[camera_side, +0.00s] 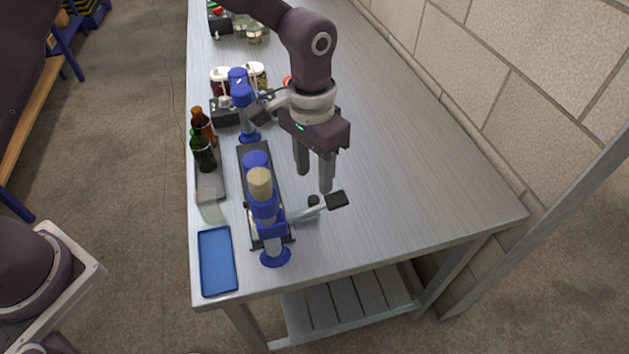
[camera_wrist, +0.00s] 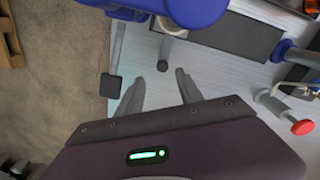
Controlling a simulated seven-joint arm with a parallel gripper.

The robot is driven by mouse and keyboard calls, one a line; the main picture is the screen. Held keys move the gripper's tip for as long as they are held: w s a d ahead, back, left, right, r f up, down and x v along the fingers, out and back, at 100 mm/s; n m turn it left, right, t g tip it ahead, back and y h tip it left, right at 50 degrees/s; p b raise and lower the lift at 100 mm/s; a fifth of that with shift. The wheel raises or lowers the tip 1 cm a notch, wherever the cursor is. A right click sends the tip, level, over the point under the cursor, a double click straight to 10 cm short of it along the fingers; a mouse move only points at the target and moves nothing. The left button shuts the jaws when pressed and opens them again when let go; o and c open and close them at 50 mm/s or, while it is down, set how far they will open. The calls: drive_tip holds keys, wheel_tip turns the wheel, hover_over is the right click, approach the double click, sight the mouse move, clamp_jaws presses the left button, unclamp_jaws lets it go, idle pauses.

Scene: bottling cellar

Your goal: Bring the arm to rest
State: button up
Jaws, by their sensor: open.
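My gripper (camera_side: 314,180) hangs over the middle of the table (camera_side: 410,170), fingers pointing down. Its two fingers stand apart with nothing between them. It is to the right of the blue bench machine (camera_side: 268,222) and behind that machine's lever with a black pad (camera_side: 337,200). In the wrist view the open fingers (camera_wrist: 158,90) point toward a short dark knob (camera_wrist: 165,65) and the blue machine body (camera_wrist: 195,10). I cannot tell from these frames how far the fingertips are above the table.
A second blue machine (camera_side: 241,95) stands further back. A brown bottle (camera_side: 203,124) and a green bottle (camera_side: 203,152) stand in a grey tray at the left edge. A blue tray (camera_side: 218,262) lies at the front left corner. The table's right side is clear, beside a block wall (camera_side: 520,70).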

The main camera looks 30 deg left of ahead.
idle(0.3)
drive_tip(key=s+a+r+n+t, duration=0.1)
drive_tip(key=s+a+r+t, duration=0.1)
drive_tip(key=s+a+r, duration=0.5)
drive_tip(key=s+a+r+n+t, duration=0.1)
drive_tip(key=a+r, duration=0.4)
drive_tip(key=r, duration=0.6)
drive_tip(key=s+a+t, duration=0.1)
drive_tip(key=s+a, duration=0.2)
drive_tip(key=s, duration=0.5)
drive_tip(key=s+a+r+n+t, duration=0.1)
drive_tip(key=s+a, duration=0.3)
drive_tip(key=s, duration=0.3)
drive_tip(key=shift+s+a+n+t, duration=0.25)
drive_tip(key=shift+s+n+t, duration=0.05)
drive_tip(key=shift+s+t, duration=0.1)
drive_tip(key=shift+o, duration=0.5)
drive_tip(key=shift+w+r, duration=0.1)
drive_tip(key=shift+r, duration=0.05)
